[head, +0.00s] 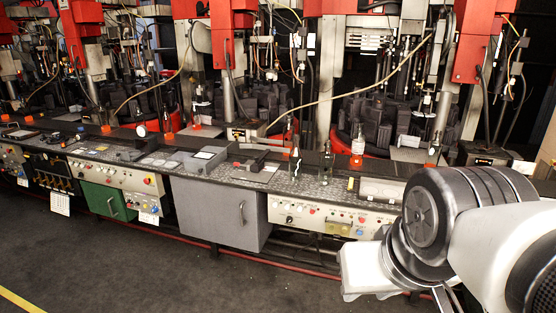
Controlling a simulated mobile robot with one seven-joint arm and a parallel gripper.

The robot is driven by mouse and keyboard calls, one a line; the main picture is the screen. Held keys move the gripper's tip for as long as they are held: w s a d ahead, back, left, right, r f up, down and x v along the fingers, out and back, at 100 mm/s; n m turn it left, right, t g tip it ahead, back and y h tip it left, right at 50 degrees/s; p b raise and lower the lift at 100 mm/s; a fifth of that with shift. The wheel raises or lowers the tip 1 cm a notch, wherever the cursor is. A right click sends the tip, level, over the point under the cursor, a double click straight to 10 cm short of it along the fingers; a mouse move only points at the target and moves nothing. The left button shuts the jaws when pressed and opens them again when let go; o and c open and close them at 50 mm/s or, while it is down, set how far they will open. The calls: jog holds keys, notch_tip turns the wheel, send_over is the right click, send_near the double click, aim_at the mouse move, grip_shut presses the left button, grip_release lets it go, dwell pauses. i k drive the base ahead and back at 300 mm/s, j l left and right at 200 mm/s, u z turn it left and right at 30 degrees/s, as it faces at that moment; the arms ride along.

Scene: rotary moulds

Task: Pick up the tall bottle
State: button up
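A tall, slim dark bottle (295,163) stands upright on the long grey counter (225,172), with a light patch on its body. A clear or dark glass bottle (327,163) stands just to its right. I cannot tell for certain which one is the tall bottle. My arm fills the lower right. A white block at its end, seemingly my gripper (364,273), is low in front of the counter, apart from the bottles. Its fingers cannot be made out.
A small yellow item (350,184) lies right of the bottles. A grey cabinet (222,212) and control panels with buttons (327,217) line the counter front. Red and grey machines (233,35) stand behind. The dark floor (150,270) in front is clear.

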aim_at(295, 155)
jog(key=i+j, duration=0.2)
jog(key=i, duration=0.3)
jog(key=i+j, duration=0.15)
jog(key=i, duration=0.4)
jog(key=i+j, duration=0.2)
jog(key=i, duration=0.3)
jog(key=i+j+z, duration=0.1)
jog(key=i, duration=0.45)
jog(key=i+j, duration=0.3)
jog(key=i, duration=0.2)
